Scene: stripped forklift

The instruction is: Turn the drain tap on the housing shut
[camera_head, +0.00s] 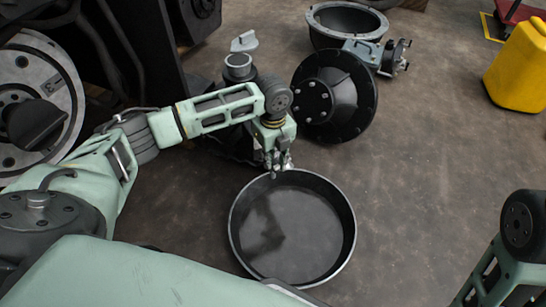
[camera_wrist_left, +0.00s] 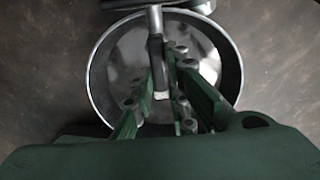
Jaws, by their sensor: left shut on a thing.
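In the left wrist view a grey metal bar, which looks like the drain tap's handle (camera_wrist_left: 156,42), runs down between the two green fingers of my left gripper (camera_wrist_left: 168,92). The fingers are closed on it. A pale crosspiece shows at the top edge of that view. In the head view my left gripper (camera_head: 277,165) points down at the back rim of a round black pan. My forearm and gripper hide most of the dark housing (camera_head: 238,143) and the tap there. My right arm shows at the lower right, but its gripper is out of frame.
The round pan (camera_head: 236,232) with dark, shiny contents lies on the floor below my left gripper. A black hub (camera_head: 347,92), an open black bowl-shaped part (camera_head: 318,30) and a yellow container (camera_head: 520,68) stand further back. The floor right of the pan is clear.

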